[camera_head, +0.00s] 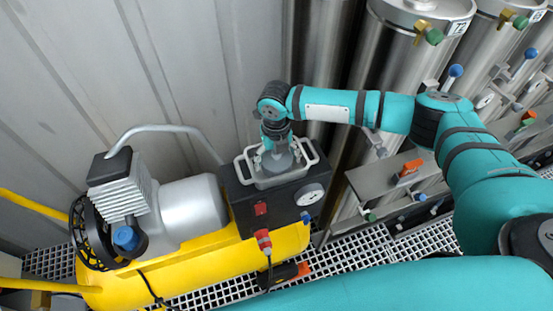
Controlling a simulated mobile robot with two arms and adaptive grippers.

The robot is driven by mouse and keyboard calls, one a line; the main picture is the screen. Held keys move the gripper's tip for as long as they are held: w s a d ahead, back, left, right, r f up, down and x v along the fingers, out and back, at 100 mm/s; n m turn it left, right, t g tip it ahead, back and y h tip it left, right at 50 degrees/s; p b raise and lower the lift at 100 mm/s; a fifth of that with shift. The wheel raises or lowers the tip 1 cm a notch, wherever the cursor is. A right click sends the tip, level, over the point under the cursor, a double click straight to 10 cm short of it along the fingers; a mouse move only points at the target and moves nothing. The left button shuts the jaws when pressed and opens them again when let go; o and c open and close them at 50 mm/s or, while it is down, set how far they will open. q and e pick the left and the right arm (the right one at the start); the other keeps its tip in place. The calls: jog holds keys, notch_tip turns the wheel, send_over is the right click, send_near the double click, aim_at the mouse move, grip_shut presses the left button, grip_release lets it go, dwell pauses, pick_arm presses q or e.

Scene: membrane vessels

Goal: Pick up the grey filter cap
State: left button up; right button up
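The grey filter cap (276,166) appears as a small round grey piece inside a metal handle frame (250,175) on top of the compressor's black box (235,205). My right gripper (278,152) comes down on it from above, its fingers at the cap. The gripper and wrist hide part of the cap. At this size I cannot tell whether the fingers are closed on it or only beside it. My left gripper is not in view.
The yellow compressor tank (190,265) carries a silver motor (190,212) and a pressure gauge (308,194). A red connector (263,241) hangs in front. Steel vessels (398,60) with valves stand at right. A corrugated wall (170,70) is behind; grating (350,258) lies below.

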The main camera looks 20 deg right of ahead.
jog(key=c, duration=0.8)
jog(key=shift+o, duration=0.2)
